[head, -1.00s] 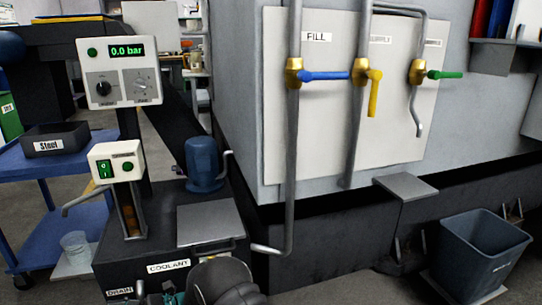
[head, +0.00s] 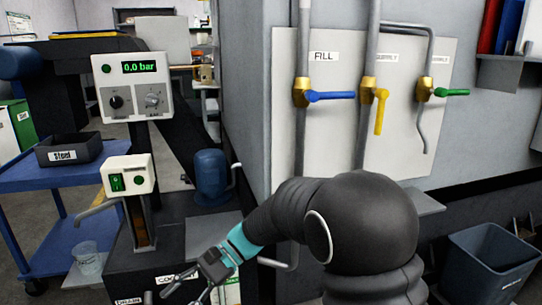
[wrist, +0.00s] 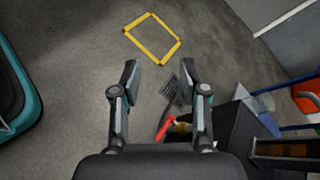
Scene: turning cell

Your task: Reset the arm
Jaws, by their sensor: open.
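My gripper (head: 192,284) is low in the head view, in front of the coolant unit, on the end of my dark arm with its teal band. The wrist view shows both fingers apart with nothing between them (wrist: 159,78). The fingers point down at the grey floor. A red handle (wrist: 167,127) with a brass part shows below and between the fingers, beside the dark tank (wrist: 228,128). I cannot tell whether a finger touches anything. My arm hides part of the coolant unit and the lower wall panel.
The gauge box (head: 134,86) reads 0.0 bar. A switch box (head: 128,175) and blue pump (head: 212,175) stand near my arm. Blue (head: 330,96), yellow (head: 379,115) and green (head: 452,92) valve handles are on the wall panel. A bin (head: 488,262) stands right. Floor has a yellow square (wrist: 152,38).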

